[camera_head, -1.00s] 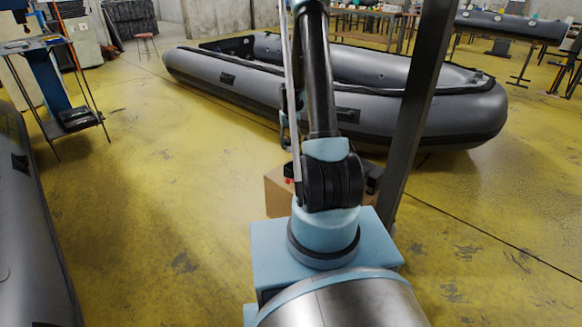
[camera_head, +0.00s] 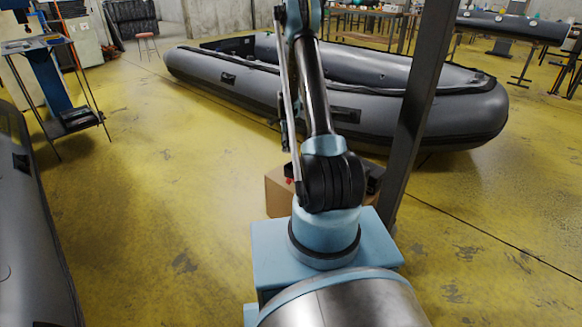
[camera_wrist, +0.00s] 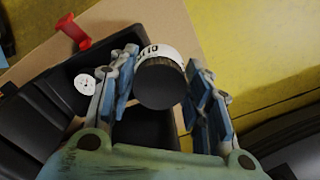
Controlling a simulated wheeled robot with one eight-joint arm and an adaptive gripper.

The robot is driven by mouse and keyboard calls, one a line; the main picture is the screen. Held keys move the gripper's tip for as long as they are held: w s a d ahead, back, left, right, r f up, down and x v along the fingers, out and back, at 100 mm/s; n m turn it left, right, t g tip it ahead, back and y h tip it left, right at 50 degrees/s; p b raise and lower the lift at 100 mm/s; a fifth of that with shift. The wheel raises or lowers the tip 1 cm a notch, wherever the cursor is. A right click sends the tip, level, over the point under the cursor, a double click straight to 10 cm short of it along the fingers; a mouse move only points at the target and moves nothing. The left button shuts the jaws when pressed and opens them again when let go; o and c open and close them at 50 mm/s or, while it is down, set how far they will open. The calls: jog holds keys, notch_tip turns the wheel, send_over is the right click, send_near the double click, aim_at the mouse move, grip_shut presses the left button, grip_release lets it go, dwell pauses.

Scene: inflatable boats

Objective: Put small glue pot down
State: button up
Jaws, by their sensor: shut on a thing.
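The small glue pot (camera_wrist: 161,84) is in the wrist view, a short round pot with a dark end facing the camera and a white lettered label band. My gripper (camera_wrist: 164,66) is shut on it, with one blue-grey finger on each side. Behind the pot are a black open tray (camera_wrist: 52,113) and a tan cardboard surface (camera_wrist: 125,22). I cannot tell whether the pot touches anything below. In the head view my arm stands in front, and the pot cannot be made out.
A red spool-like thing (camera_wrist: 73,31) and a white disc (camera_wrist: 85,84) lie at the tray. In the head view a cardboard box (camera_head: 278,194) stands beside my base. A grey inflatable boat (camera_head: 420,115) lies behind it, another boat (camera_head: 30,230) at left. Yellow floor between is clear.

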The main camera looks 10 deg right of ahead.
jog(key=shift+w+f+m, duration=0.5)
jog(key=shift+f+m, duration=0.4)
jog(key=shift+f, duration=1.25)
jog(key=shift+w+f+m, duration=0.55)
jog(key=shift+f+m, duration=0.35)
jog(key=shift+f, duration=1.3)
jog(key=shift+w+f+m, duration=0.5)
jog(key=shift+f+m, duration=0.4)
jog(key=shift+f, duration=1.25)
jog(key=o, duration=1.1)
jog(key=shift+f, duration=0.1)
